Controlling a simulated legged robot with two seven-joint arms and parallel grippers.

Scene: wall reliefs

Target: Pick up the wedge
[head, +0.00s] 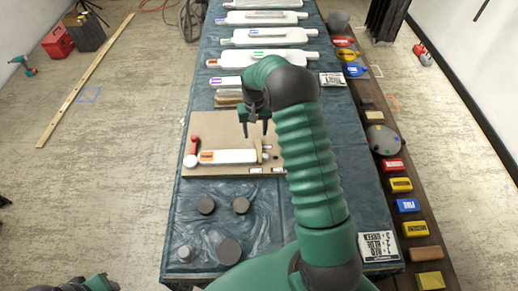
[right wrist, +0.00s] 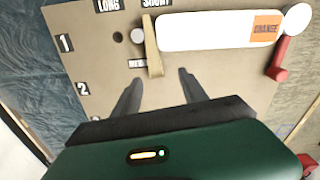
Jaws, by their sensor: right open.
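The wedge (right wrist: 153,50) is a thin tan piece standing by the end of the white bar on a tan board (right wrist: 215,85); its lower end points between my fingers. In the head view the wedge (head: 258,146) shows small, just beyond my fingertips. My right gripper (head: 255,128) is open and empty above the board. In the right wrist view its two dark fingertips (right wrist: 158,78) lie apart, on either side of the wedge's line and short of it. At the bottom left of the head view, part of my left gripper (head: 90,284) shows, its jaws unclear.
The white bar (right wrist: 205,30) has an orange label and a red handle (right wrist: 278,62) beside it. Dark round weights (head: 229,250) stand on the blue cloth in front. White bars (head: 262,60) lie behind. Coloured blocks (head: 401,185) line a side shelf at right.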

